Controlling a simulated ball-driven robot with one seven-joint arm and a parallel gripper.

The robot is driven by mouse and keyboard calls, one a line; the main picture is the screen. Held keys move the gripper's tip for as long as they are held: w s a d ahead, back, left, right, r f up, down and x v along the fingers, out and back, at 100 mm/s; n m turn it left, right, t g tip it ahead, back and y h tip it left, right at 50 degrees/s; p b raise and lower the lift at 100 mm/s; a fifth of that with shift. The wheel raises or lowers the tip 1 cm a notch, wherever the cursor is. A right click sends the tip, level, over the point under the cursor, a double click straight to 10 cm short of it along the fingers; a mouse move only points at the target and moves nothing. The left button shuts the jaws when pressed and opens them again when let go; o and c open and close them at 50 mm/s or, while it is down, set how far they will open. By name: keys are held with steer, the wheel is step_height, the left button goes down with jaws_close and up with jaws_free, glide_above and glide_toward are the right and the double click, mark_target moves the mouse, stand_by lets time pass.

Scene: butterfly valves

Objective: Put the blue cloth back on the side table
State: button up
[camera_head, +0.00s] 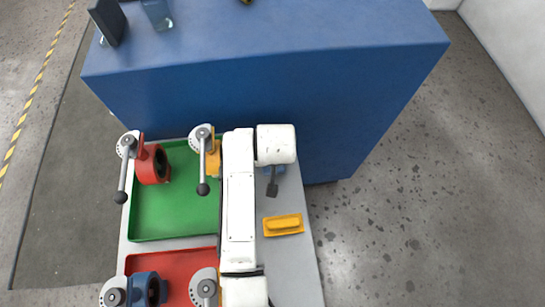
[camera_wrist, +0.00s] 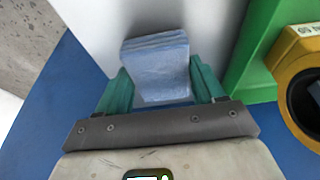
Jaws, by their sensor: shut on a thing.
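The blue cloth (camera_wrist: 158,68) is a small folded pad, seen in the wrist view between the two teal fingers of my gripper (camera_wrist: 158,85). My gripper is shut on it. Beyond the cloth is the pale top (camera_wrist: 205,25) of the table with the trays, with the green tray (camera_wrist: 250,60) to the right. I cannot tell whether the cloth touches this surface. In the head view the same grey-topped table (camera_head: 295,260) stands against a larger blue table (camera_head: 270,60). My white arm hides part of the grey top and most of the gripper area.
In the head view, red (camera_head: 152,165), orange (camera_head: 213,160) and blue (camera_head: 147,288) valves with levers stand around the green and red trays. A yellow block (camera_head: 283,225) lies on the grey top, right of my arm. Floor at the right (camera_head: 430,200) is clear.

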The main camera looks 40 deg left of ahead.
steer(key=o, duration=1)
steer(key=p+v, duration=0.4)
steer(key=v, duration=0.8)
steer(key=shift+r, duration=0.1)
